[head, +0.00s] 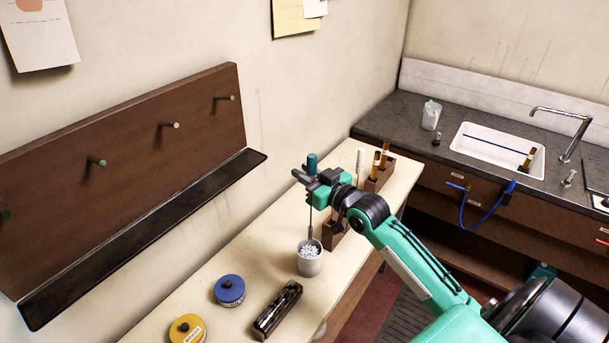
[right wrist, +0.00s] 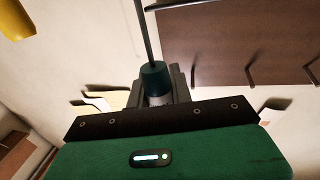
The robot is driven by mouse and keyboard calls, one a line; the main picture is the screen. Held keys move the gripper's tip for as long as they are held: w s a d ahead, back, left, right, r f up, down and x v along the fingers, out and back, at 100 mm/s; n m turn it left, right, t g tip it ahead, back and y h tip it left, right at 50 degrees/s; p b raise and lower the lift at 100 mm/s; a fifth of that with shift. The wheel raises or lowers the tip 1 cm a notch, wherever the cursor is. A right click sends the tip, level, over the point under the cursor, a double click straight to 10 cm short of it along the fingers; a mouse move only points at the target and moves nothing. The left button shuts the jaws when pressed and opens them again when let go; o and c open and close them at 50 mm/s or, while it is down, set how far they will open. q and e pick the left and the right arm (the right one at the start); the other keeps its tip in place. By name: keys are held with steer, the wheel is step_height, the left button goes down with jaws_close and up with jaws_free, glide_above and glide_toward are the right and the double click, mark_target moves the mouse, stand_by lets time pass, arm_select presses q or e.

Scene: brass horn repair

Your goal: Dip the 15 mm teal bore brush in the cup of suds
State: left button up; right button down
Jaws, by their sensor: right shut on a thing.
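My right gripper (head: 310,178) is shut on the bore brush with the teal handle (head: 312,161) and holds it upright, handle up. Its thin rod (head: 310,218) points down at the cup of suds (head: 309,266), which is filled with white foam. The lower end is at the cup's mouth in the head view; I cannot tell whether it touches the foam. In the right wrist view the teal handle (right wrist: 155,78) sits between the fingers, with the grey rod (right wrist: 142,32) running away from it. My left gripper is not in view.
A blue tin (head: 229,291), a yellow tin (head: 187,328) and a dark tray of small parts (head: 278,310) stand on the bench left of and before the cup. A wooden rack (head: 380,174) with other handles stands behind my gripper. A sink (head: 496,152) is at the right.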

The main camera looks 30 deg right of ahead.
arm_select(q)
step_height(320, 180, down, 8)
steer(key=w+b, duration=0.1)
steer(key=b, duration=0.6)
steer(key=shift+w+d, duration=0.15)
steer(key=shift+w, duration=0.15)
arm_select(e)
step_height(320, 180, down, 11)
steer(key=shift+w+f, duration=0.15)
steer(key=shift+f, duration=0.05)
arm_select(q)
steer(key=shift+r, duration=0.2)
arm_select(e)
steer(key=shift+r, duration=0.1)
arm_select(q)
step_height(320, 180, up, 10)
steer(key=p, duration=1)
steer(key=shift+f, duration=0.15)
arm_select(e)
step_height(320, 180, up, 11)
